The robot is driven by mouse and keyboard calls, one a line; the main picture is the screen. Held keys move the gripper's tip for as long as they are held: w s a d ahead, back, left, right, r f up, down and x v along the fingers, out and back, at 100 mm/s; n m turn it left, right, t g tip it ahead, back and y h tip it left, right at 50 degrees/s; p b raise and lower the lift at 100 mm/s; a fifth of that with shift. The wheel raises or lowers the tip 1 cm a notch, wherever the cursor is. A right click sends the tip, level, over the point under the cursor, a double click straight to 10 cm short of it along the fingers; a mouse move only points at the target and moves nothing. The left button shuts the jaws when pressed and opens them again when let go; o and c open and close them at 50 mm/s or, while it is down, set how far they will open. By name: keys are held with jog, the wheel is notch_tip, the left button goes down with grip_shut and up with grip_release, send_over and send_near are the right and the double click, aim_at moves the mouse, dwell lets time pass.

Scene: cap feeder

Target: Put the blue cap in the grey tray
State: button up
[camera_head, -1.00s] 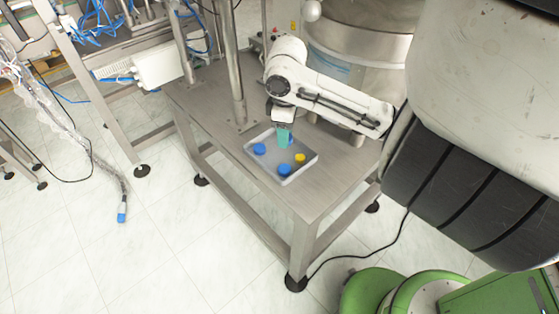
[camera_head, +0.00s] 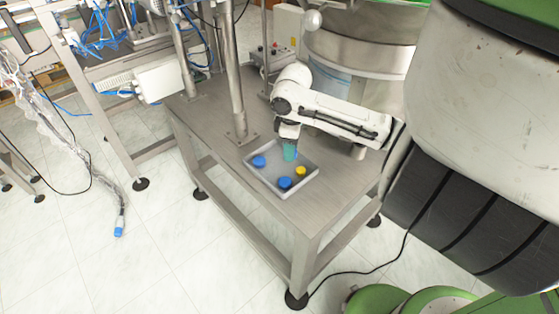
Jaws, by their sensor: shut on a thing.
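The grey tray (camera_head: 262,181) lies on the steel table. Two blue caps rest in it, one at the left (camera_head: 259,161) and one at the front (camera_head: 285,183). A yellow cap (camera_head: 301,171) lies to the right of the front blue cap. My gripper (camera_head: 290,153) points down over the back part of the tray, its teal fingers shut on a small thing. A sliver of blue shows at the fingers, so it looks like a blue cap, mostly hidden. I cannot tell its exact height above the tray floor.
A steel post (camera_head: 236,90) rises from the table left of the tray. A large steel drum (camera_head: 360,60) stands behind my arm. The table (camera_head: 315,205) is bare in front of the tray. A control box with buttons stands behind.

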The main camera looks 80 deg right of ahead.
send_over(279, 168)
jog(key=f, duration=0.4)
jog(key=shift+s+a+f, duration=0.15)
jog(key=shift+s+f, duration=0.05)
jog(key=shift+f, duration=0.15)
jog(key=shift+w+f, duration=0.1)
jog(key=shift+f, duration=1.55)
jog(key=shift+f, duration=0.15)
jog(key=o, duration=1)
